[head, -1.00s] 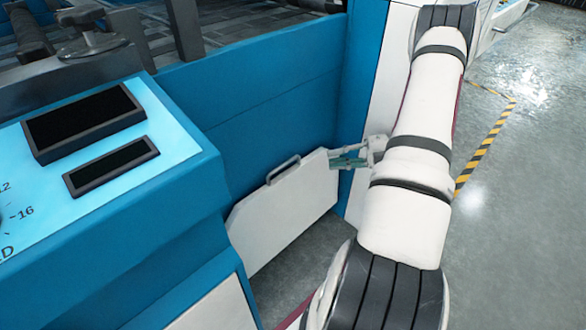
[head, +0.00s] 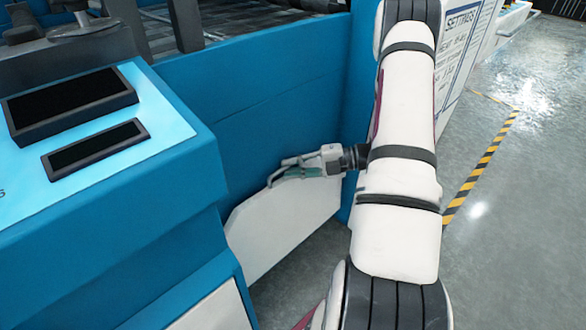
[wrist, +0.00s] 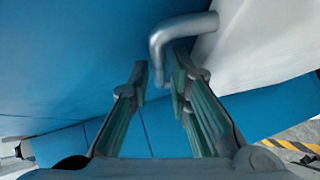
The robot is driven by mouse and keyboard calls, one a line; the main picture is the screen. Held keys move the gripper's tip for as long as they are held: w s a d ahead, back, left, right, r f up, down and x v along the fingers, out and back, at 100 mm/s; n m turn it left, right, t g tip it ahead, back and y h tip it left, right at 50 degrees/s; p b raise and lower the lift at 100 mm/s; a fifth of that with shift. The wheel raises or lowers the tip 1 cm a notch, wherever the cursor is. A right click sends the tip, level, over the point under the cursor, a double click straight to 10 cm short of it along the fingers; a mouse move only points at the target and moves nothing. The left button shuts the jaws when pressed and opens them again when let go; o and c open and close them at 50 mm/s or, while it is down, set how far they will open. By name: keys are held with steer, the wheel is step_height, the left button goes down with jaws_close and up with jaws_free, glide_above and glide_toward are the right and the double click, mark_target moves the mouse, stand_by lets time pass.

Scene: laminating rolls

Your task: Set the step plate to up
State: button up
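The step plate (head: 275,232) is a pale panel low beside the blue machine wall, in the middle of the head view. Its grey bar handle (head: 272,180) is at the plate's upper edge, partly hidden by my fingers. In the wrist view the bent metal handle (wrist: 185,30) reaches down between my fingertips, with the pale plate (wrist: 265,45) to its right. My gripper (head: 287,171) is at the handle. In the wrist view my gripper (wrist: 160,75) has its green-padded fingers apart, one on each side of the handle. I cannot tell whether either finger touches it.
The blue machine wall (head: 270,120) stands behind the plate. A blue console (head: 170,190) with two dark displays is at the left. A white settings sign (head: 462,40) is behind my arm. Grey floor with a striped line (head: 480,170) is open at the right.

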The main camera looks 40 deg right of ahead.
jaws_close()
steer(key=shift+s, duration=0.15)
steer(key=shift+s+p, duration=1.05)
steer(key=shift+f, duration=0.1)
